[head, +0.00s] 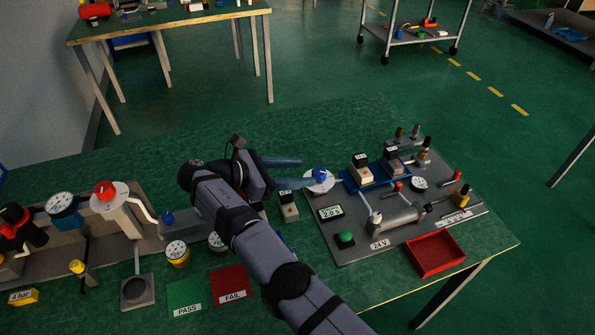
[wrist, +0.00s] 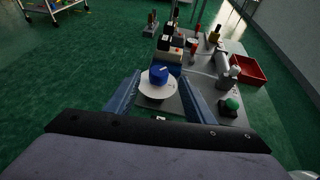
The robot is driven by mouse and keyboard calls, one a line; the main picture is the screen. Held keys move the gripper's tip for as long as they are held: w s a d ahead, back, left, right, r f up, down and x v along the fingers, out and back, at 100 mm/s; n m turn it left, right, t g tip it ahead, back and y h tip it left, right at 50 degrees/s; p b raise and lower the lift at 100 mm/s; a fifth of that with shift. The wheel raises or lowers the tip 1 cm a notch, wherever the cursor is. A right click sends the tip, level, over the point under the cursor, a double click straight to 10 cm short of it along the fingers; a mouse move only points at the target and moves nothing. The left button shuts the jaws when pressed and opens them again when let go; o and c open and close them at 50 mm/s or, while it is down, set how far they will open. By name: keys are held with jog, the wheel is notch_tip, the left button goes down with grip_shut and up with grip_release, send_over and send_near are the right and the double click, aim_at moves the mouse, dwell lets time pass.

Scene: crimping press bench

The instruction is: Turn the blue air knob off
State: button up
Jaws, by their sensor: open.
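The blue air knob (head: 320,174) sits on a round white dial plate at the left edge of the grey press board. In the wrist view the blue knob (wrist: 158,75) and its white dial lie between my two fingers, near the fingertips. My gripper (head: 304,171) is open and empty, its fingers pointing right toward the knob. In the head view the nearer finger covers part of the dial's left edge. I cannot tell whether a finger touches the knob or dial.
Switch boxes stand close to the knob. Gauges and a red knob (head: 105,190) are at left. Green and red mats (head: 230,283) lie in front.

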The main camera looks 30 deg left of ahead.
notch_tip(320, 180, up, 18)
jog(key=d+n+t+p, duration=0.1)
jog(key=d+n+p, duration=0.15)
jog(key=p, duration=0.75)
notch_tip(320, 180, down, 18)
jog(key=n+t+y, duration=0.1)
jog(key=n+y, duration=0.2)
jog(key=y, duration=0.3)
jog(key=shift+s+d+y+p, duration=0.3)
jog(key=shift+s, duration=0.15)
jog(key=shift+f+n, duration=0.1)
jog(key=shift+n, duration=0.15)
